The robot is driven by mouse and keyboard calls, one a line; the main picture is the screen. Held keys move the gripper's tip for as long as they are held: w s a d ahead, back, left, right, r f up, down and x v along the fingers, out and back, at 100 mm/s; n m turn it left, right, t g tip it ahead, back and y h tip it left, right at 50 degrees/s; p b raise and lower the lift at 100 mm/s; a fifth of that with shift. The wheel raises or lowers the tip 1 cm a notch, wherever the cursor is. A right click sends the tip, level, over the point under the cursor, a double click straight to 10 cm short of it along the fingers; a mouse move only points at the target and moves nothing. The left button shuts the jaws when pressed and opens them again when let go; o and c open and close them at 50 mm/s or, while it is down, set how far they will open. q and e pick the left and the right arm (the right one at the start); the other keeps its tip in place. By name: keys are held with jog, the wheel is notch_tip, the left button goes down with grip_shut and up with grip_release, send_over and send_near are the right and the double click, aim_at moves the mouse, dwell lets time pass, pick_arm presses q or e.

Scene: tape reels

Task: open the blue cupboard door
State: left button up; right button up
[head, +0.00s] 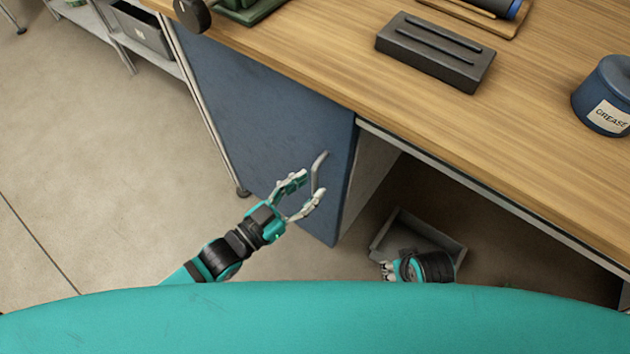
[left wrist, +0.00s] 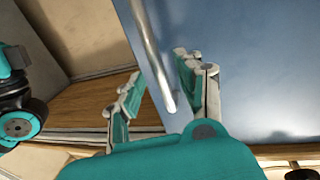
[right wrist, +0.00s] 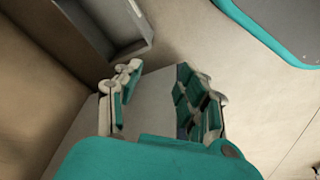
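The blue cupboard door (head: 260,110) hangs under the left part of the wooden bench top, and its face also fills the right of the left wrist view (left wrist: 255,70). A pale metal bar handle (head: 319,172) is on the door near its right edge. My left gripper (head: 306,188) is open at the handle. In the left wrist view the handle bar (left wrist: 152,55) runs between its two spread fingers (left wrist: 156,80), with gaps visible on both sides. My right gripper (head: 386,270) is low under the bench, right of the door; the right wrist view shows it open and empty (right wrist: 160,85).
A grey open tray (head: 440,236) lies under the bench near my right gripper. The bench top (head: 340,50) carries a dark slotted block (head: 435,50) and a blue grease tin (head: 605,95). The floor (head: 110,190) left of the door is clear.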

pick_arm(q)
jog(key=shift+x, duration=1.4)
jog(key=shift+c, duration=0.4)
grip_shut()
jog(key=shift+a, duration=0.1)
